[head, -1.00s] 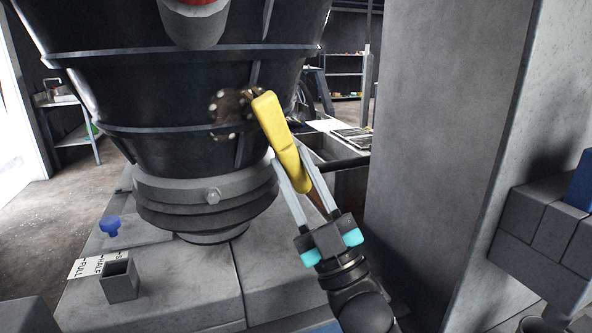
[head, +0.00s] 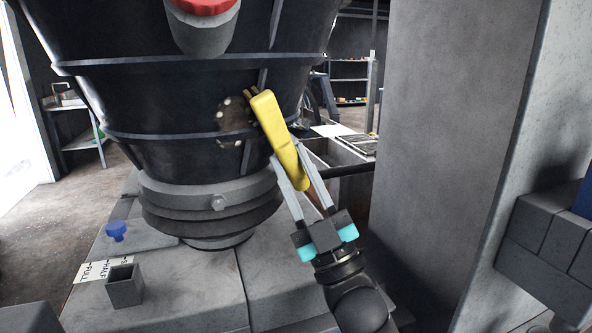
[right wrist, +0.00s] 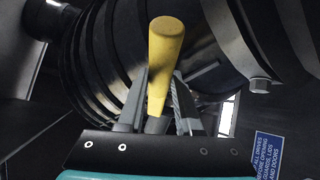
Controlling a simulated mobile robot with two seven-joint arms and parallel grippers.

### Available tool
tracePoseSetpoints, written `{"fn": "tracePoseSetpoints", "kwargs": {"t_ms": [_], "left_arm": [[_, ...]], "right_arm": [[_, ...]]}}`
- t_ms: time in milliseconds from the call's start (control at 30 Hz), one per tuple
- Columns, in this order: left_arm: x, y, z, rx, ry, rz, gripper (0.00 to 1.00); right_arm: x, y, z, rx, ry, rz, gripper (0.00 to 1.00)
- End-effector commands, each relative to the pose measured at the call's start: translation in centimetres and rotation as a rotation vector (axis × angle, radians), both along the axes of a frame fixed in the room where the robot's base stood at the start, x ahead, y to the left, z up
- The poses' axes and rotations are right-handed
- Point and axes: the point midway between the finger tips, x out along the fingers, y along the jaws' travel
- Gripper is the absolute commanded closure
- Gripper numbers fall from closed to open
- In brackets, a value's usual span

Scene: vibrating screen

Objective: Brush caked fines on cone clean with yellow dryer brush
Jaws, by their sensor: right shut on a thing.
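The black cone (head: 160,95) stands in the middle left of the head view. A patch of brown caked fines with pale lumps (head: 232,118) is on its lower right side. My right gripper (head: 292,172) is shut on the yellow brush (head: 276,130), which is tilted with its upper end at the cone beside the patch. I cannot tell if the brush touches the cone. In the right wrist view the brush's yellow body (right wrist: 164,60) stands up between the fingers, with the cone behind it. My left gripper is not in view.
A grey ribbed collar (head: 210,205) sits below the cone. A blue knob (head: 117,230) and a small square grey socket (head: 124,286) are on the grey base at left. A large grey column (head: 440,120) stands close to my right arm.

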Motion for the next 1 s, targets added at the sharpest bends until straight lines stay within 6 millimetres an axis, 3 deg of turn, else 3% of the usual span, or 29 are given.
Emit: {"fn": "tracePoseSetpoints", "kwargs": {"t_ms": [567, 1000], "left_arm": [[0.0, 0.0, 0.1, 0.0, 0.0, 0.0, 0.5], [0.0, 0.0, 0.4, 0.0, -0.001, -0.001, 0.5]], "right_arm": [[0.4, 0.7, 0.3, 0.001, 0.001, 0.001, 1.0], [-1.6, 3.7, -0.1, 0.002, 0.0, 0.001, 1.0]]}}
